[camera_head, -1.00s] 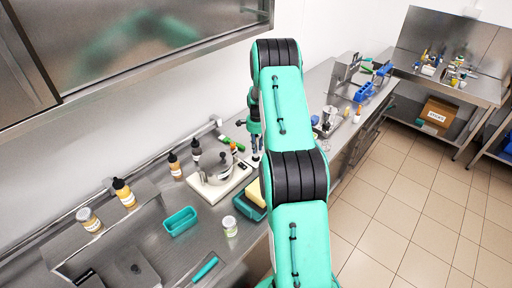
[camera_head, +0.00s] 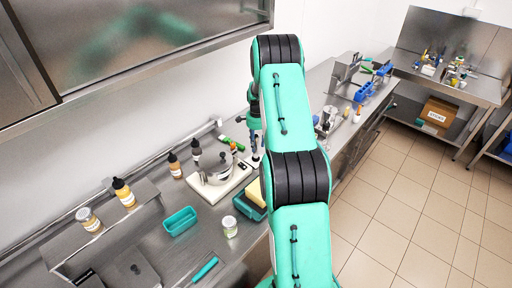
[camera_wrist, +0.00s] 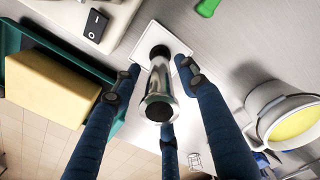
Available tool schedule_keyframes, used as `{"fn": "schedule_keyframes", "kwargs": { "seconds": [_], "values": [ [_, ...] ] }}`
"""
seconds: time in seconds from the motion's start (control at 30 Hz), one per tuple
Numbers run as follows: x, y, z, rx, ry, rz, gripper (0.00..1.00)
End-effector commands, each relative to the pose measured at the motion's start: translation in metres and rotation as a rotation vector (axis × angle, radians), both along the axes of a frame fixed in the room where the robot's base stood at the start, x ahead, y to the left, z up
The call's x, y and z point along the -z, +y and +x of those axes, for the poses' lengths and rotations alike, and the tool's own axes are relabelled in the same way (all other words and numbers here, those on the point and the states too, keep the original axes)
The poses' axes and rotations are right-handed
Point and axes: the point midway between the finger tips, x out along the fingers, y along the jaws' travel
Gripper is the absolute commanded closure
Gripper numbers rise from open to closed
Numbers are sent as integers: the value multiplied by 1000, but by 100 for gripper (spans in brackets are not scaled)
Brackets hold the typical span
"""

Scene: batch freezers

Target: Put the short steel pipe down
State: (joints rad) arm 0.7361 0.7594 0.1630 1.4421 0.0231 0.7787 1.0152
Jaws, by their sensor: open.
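The short steel pipe (camera_wrist: 158,95) stands on end on a white square plate (camera_wrist: 146,34) in the wrist view, its shiny open rim toward the camera. My gripper (camera_wrist: 160,72) is open, with its dark blue fingers spread on both sides of the pipe and one below it in the picture. I cannot tell whether any finger still touches the pipe. In the head view my gripper (camera_head: 255,150) is low over the counter, beside the white appliance (camera_head: 217,184); the pipe is too small to make out clearly there.
A green tray (camera_wrist: 118,128) with a yellow sponge (camera_wrist: 50,88) lies close on the left in the wrist view. A round container with yellow contents (camera_wrist: 295,122) stands close on the right. Bottles (camera_head: 175,167) and a teal tray (camera_head: 181,221) stand on the counter. A cabinet hangs above.

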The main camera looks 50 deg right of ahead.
Motion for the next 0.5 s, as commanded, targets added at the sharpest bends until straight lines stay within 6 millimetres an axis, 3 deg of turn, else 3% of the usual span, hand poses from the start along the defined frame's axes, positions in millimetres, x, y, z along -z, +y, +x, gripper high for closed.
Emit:
{"fn": "schedule_keyframes", "kwargs": {
  "seconds": [0.5],
  "values": [
    [-80, -1, -1, 0, -1, 0, 57]
  ]
}}
